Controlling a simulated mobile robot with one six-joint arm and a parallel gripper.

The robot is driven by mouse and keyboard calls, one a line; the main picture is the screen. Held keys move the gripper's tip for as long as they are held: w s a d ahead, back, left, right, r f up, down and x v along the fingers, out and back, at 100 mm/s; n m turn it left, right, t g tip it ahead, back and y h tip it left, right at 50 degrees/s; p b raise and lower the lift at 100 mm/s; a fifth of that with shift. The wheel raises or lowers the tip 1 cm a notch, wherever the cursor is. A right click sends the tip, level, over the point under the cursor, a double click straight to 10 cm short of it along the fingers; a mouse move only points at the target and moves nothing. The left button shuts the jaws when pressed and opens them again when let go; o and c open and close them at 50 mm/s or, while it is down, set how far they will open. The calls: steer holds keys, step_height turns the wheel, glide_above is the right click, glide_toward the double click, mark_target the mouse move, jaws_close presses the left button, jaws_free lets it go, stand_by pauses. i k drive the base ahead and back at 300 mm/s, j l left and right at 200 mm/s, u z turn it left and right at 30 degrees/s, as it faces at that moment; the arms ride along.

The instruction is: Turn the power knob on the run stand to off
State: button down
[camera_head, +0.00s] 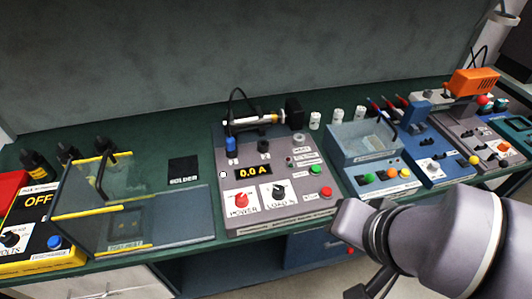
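The knob's exact setting is too small to tell. My gripper (370,287) is at the bottom edge, right of and nearer than the stand, apart from the knob. Only dark parts of it show, partly cut off.
A clear box with yellow edges (100,157) stands left of the stand, beside a yellow unit reading OFF (40,202). A grey-blue tray unit (372,160) and other instruments stand to the right. A motor-like assembly (262,117) sits at the stand's back.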

mark_target(242, 201)
steer(key=i+u, duration=0.15)
steer(key=u, duration=0.25)
steer(key=i+u, duration=0.2)
steer(key=u, duration=0.2)
steer(key=i+l+u, duration=0.1)
steer(key=u, duration=0.3)
